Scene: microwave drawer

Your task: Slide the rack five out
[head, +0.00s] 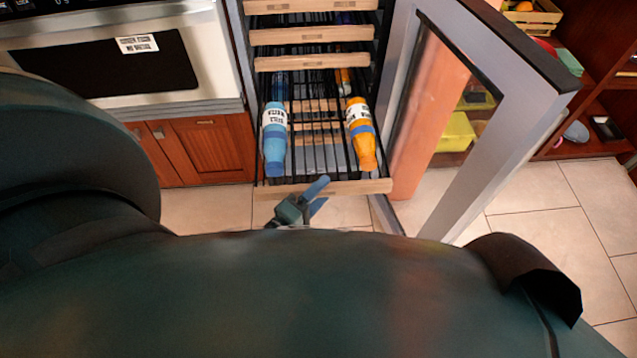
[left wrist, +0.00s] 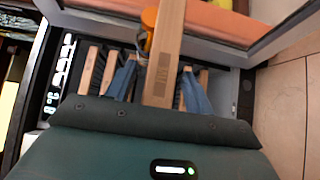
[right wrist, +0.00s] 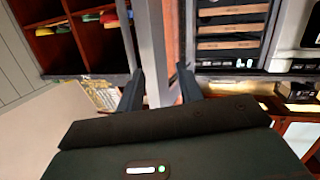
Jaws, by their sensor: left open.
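A rack with a pale wooden front bar (head: 350,187) extends far out of the tall cooler in the head view, below several racks that sit further in. My left gripper (head: 321,192) is at this bar, left of its middle. In the left wrist view the bar (left wrist: 164,50) passes between the spread fingers of my left gripper (left wrist: 159,68); contact cannot be told. My right gripper (right wrist: 159,72) has its fingers apart, with an upright door edge (right wrist: 148,45) beyond and between them. It is hidden in the head view.
A blue bottle (head: 274,150) and an orange bottle (head: 361,140) lie on the extended rack. The cooler's glass door (head: 480,130) stands open at the right. An oven (head: 110,60) is at the left. Tiled floor (head: 540,225) shows free beyond the door.

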